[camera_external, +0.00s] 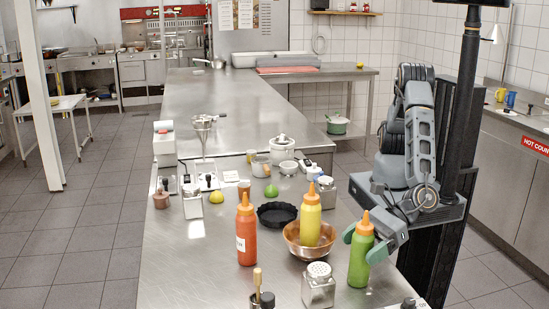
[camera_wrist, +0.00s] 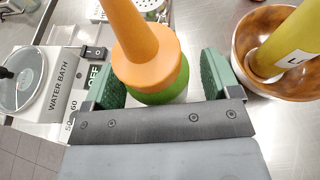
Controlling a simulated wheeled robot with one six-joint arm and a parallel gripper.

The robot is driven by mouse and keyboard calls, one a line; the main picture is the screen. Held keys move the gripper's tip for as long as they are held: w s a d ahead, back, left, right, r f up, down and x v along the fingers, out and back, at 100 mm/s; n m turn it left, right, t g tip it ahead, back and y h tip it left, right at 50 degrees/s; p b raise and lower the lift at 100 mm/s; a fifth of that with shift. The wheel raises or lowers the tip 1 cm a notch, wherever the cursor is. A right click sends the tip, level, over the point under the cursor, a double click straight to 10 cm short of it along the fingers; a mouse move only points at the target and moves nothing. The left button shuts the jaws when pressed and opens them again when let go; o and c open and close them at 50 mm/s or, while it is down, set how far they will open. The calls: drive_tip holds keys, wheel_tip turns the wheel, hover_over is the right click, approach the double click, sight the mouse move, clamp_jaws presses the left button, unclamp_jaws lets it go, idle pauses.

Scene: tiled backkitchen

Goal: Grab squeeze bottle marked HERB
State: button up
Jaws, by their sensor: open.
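A green squeeze bottle (camera_external: 359,262) with an orange nozzle stands upright on the steel counter in the external view. No HERB mark shows on its visible side. My gripper (camera_external: 363,243) is open, with one green finger on either side of the green bottle's upper body. In the wrist view the bottle's orange cap (camera_wrist: 147,62) and a bit of green body lie between the two fingers of my gripper (camera_wrist: 160,82). The bottle's lower part is hidden in the wrist view.
A yellow squeeze bottle (camera_external: 310,222) stands in a copper bowl (camera_external: 291,237) close beside the green bottle. A red squeeze bottle (camera_external: 246,238) is farther left. A shaker jar (camera_external: 318,287) stands in front. A water bath box (camera_wrist: 62,82) shows at the wrist view's left.

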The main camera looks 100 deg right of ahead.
drive_tip(key=c, duration=1.1)
drive_tip(key=shift+r, duration=0.1)
